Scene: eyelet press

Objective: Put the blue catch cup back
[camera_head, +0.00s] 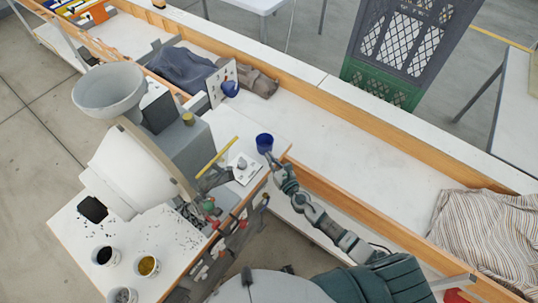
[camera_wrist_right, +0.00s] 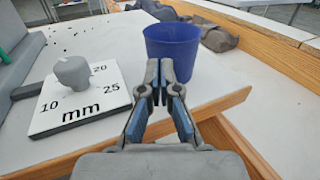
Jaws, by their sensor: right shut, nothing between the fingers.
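The blue catch cup (camera_head: 265,142) stands upright near the corner of the white press table (camera_head: 262,124). In the right wrist view the blue cup (camera_wrist_right: 172,50) is just beyond my fingertips. My right gripper (camera_head: 274,161) is shut and empty, and its closed fingers (camera_wrist_right: 160,72) point toward the cup and cover part of its lower wall. I cannot tell whether the fingertips touch the cup. The press (camera_head: 185,140), with its pale bowl (camera_head: 108,90), stands to the left of the cup. My left gripper is not in view.
A white plate with a grey knob and "mm" marks (camera_wrist_right: 80,98) lies left of my gripper. Cups of small parts (camera_head: 148,265) stand at the table's lower left. A wood-edged bench (camera_head: 350,150) runs behind, with dark cloths (camera_head: 185,68) and a striped cloth (camera_head: 490,235).

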